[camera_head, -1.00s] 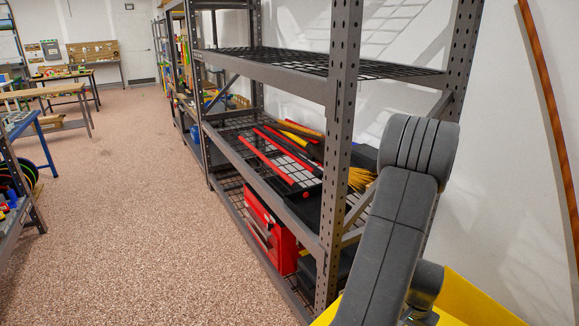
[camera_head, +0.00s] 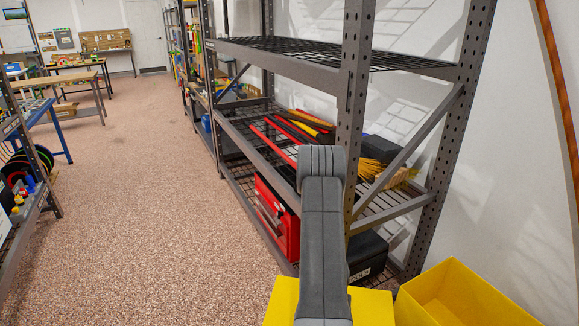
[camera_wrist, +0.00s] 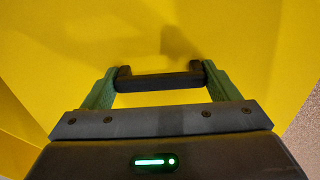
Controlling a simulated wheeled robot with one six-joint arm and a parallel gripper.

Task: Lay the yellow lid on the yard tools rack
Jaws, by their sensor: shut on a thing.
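The yellow lid (camera_head: 372,306) shows at the bottom of the head view, partly behind my arm. In the wrist view the yellow lid (camera_wrist: 160,30) fills most of the picture. My gripper (camera_wrist: 162,80) has green fingers on both sides of a dark bar against the yellow surface and is shut on the lid. Its fingertips are hidden in the head view. The grey steel rack (camera_head: 356,130) stands ahead. Its middle shelf bears red-handled tools (camera_head: 272,142) and a yellow-bristled broom (camera_head: 385,173). The lid is apart from the rack, on the near side.
An open yellow bin (camera_head: 465,292) stands at the lower right. A red toolbox (camera_head: 277,218) and a black case (camera_head: 368,255) sit on the rack's bottom shelf. The rack's upper shelf (camera_head: 350,54) looks bare. Open floor (camera_head: 130,220) lies to the left, with workbenches beyond.

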